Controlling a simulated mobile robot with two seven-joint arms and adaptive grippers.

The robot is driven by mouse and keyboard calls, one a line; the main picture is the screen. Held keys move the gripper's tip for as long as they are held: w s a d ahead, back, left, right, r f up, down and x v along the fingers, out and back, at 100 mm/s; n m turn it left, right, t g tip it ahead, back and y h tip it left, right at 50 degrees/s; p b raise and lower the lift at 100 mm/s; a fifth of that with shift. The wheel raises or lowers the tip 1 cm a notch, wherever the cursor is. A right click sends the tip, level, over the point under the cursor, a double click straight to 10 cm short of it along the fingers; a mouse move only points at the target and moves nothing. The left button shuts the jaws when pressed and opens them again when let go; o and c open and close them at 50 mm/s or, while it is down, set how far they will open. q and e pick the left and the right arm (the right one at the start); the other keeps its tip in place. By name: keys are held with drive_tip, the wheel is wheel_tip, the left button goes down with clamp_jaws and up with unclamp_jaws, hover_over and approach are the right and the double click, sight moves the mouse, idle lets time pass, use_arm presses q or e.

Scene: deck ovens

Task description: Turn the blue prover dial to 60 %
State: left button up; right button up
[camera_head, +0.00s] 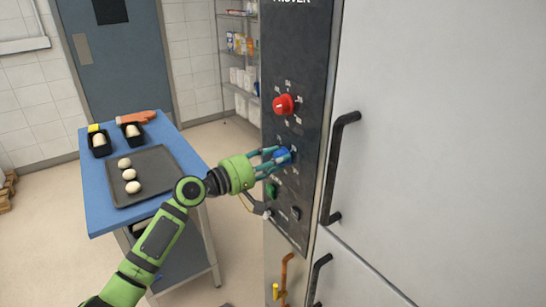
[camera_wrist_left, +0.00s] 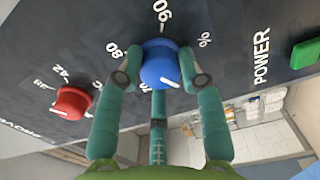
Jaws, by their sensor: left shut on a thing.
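The blue prover dial (camera_head: 284,155) is on the dark control panel, below the red dial. My left gripper (camera_head: 273,160) reaches it from the left, its fingers closed around the knob. In the left wrist view the blue dial (camera_wrist_left: 158,62) sits between the fingers of the gripper (camera_wrist_left: 160,80), a third finger below it. The dial's white pointer mark is at its lower right in that view. Printed 80, 90 and % show around it; a label below is partly hidden by a finger. My right gripper is not in view.
A red dial (camera_head: 284,104) sits above and a green button (camera_head: 271,190) below on the panel. Black door handles (camera_head: 335,165) stand out to the right. A blue table (camera_head: 100,213) with a tray (camera_head: 160,160) of dough balls stands at left.

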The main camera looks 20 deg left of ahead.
use_arm(q)
drive_tip(key=shift+d, duration=0.2)
drive_tip(key=o, duration=1.1)
drive_tip(key=shift+o, duration=0.2)
drive_tip(key=shift+w+d, duration=0.1)
drive_tip(key=shift+d, duration=0.05)
drive_tip(key=v, duration=1.2)
